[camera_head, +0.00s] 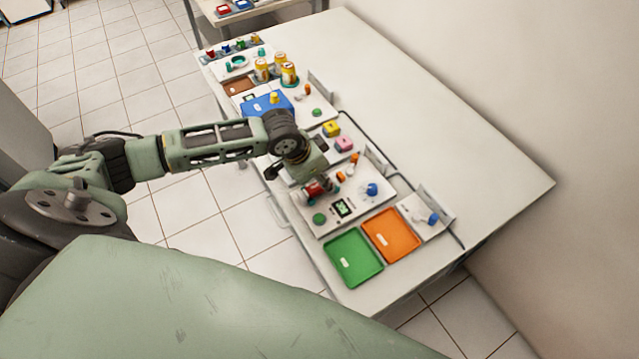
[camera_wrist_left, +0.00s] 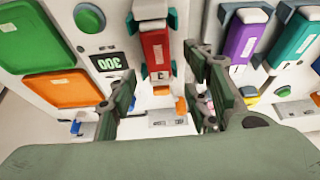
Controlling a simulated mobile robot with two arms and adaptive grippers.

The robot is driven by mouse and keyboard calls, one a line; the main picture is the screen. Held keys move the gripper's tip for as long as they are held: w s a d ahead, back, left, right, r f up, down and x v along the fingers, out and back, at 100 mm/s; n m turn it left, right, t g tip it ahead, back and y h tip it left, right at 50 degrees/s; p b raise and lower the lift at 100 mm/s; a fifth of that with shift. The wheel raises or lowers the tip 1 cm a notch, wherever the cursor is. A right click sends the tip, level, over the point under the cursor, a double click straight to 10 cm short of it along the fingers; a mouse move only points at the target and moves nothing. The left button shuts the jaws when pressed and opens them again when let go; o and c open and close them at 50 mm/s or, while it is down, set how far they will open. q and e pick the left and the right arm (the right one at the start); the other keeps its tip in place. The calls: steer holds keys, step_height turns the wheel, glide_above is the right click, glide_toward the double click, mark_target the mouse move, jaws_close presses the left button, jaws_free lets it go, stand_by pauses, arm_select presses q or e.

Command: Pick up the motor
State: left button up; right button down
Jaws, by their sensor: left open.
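A red block-shaped piece with a pale label, probably the motor (camera_wrist_left: 156,48), lies on a white panel by a green part in the left wrist view. In the head view, the red piece (camera_head: 314,188) shows partly below my gripper. My left gripper (camera_wrist_left: 165,98) is open, with one finger to each side of the red piece's near end in the wrist view. In the head view, my left gripper (camera_head: 322,182) is low over the panel. I cannot tell whether the fingers touch the piece. My right gripper is not in view.
A green tray (camera_head: 353,258) and an orange tray (camera_head: 391,235) lie at the table's near end. A purple block (camera_wrist_left: 243,42) and a teal block (camera_wrist_left: 291,35) stand near in the wrist view. Yellow cans (camera_head: 288,72) stand farther back. The table's right side (camera_head: 440,150) is clear.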

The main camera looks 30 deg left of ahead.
arm_select(q)
steer(key=shift+x, duration=1)
steer(key=shift+f, duration=0.25)
jaws_close()
